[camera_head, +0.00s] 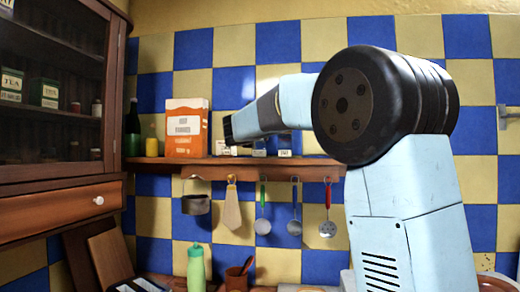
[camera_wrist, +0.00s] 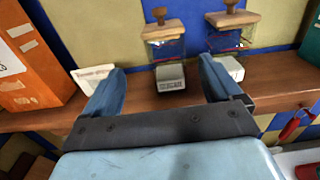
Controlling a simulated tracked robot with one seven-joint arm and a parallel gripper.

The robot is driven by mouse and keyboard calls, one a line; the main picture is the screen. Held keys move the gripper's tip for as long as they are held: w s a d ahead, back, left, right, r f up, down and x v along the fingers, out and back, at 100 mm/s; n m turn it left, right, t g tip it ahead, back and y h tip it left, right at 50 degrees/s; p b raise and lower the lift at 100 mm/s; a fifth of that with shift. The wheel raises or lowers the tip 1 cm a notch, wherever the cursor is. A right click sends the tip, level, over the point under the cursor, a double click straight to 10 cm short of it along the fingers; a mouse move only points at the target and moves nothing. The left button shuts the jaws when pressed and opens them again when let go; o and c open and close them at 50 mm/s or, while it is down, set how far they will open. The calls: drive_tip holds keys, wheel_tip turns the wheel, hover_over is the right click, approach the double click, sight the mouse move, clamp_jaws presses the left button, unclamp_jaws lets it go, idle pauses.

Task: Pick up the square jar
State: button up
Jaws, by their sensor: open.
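Two clear glass jars with wooden knobbed lids stand on the wooden shelf (camera_wrist: 280,92) in the wrist view. One jar (camera_wrist: 165,51) is in the middle and the other jar (camera_wrist: 228,40) is to its right; both look boxy, so I cannot tell for sure which is the square jar. My gripper (camera_wrist: 162,68) is open and empty, its blue fingers pointing at the shelf with the middle jar between and beyond the fingertips. In the head view my gripper (camera_head: 229,130) is above the shelf, and my arm hides the jars.
White label cards (camera_wrist: 170,77) stand before the jars. Utensils (camera_head: 263,226) hang below. A wooden cabinet (camera_head: 50,198) is at far left.

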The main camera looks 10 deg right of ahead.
sight(260, 145)
drive_tip(key=x, duration=0.7)
drive_tip(key=shift+s+d, duration=0.1)
drive_tip(key=shift+d+x, duration=0.15)
drive_tip(key=shift+x, duration=1.15)
drive_tip(key=shift+d+x, duration=0.15)
drive_tip(key=shift+x, duration=1.15)
drive_tip(key=shift+s, duration=0.15)
drive_tip(key=shift+c, duration=0.3)
drive_tip(key=c, duration=1.2)
